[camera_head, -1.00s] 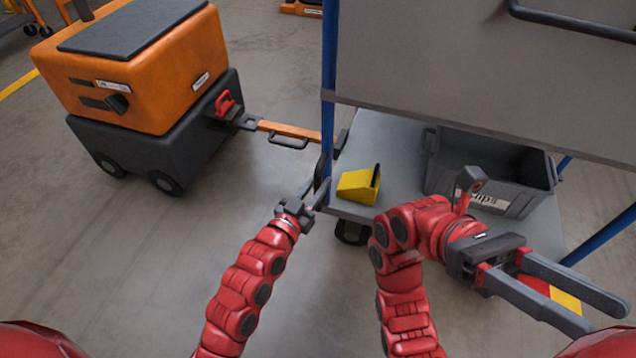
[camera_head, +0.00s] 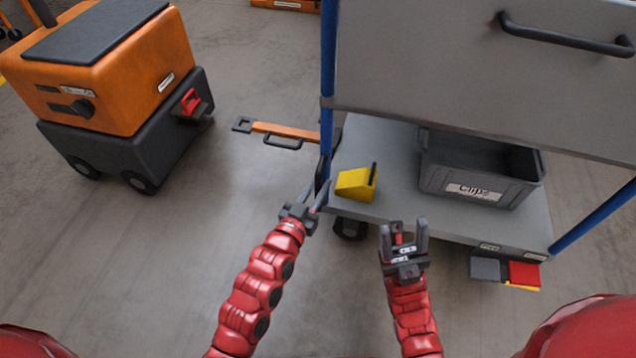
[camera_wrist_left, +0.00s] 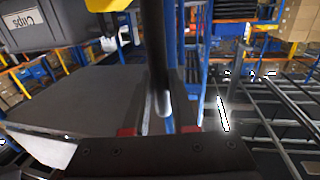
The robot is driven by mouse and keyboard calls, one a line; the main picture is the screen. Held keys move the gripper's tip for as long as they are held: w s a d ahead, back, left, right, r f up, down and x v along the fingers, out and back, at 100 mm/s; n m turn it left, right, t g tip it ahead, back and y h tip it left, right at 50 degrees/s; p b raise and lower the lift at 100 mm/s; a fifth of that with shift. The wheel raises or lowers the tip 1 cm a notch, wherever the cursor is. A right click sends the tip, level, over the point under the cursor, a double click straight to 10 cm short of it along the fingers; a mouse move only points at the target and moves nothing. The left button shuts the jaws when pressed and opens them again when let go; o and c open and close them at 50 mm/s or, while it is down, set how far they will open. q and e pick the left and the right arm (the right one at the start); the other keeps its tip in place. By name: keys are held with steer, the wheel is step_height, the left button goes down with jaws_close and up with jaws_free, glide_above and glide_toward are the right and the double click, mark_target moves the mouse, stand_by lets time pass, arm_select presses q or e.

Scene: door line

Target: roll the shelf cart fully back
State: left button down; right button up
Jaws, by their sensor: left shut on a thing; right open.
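The shelf cart has blue posts, a grey upper panel (camera_head: 450,70) and a grey lower shelf (camera_head: 385,145). My left gripper (camera_head: 314,197) is shut on a dark upright handle (camera_wrist_left: 157,55) at the cart's left post. An orange tow bar (camera_head: 285,131) sticks out left from the cart, and its end ring (camera_head: 243,124) is apart from the orange and black tugger (camera_head: 120,80). Grey (camera_head: 484,268) and red (camera_head: 524,273) pedals sit at the cart's lower front edge. My right gripper (camera_head: 406,230) is open and empty, in front of the lower shelf.
A yellow wedge (camera_head: 353,185) and a grey bin labelled Clips (camera_head: 480,178) rest on the lower shelf. A dark bar handle (camera_head: 560,38) is on the upper panel. Bare floor (camera_head: 190,240) lies left of the cart and between it and the tugger.

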arm_select(q)
steer(key=shift+s+d, duration=0.1)
steer(key=shift+d, duration=0.15)
steer(key=c, duration=1)
jaws_free()
steer(key=shift+c, duration=0.2)
steer(key=o, duration=0.3)
steer(key=shift+d, duration=0.15)
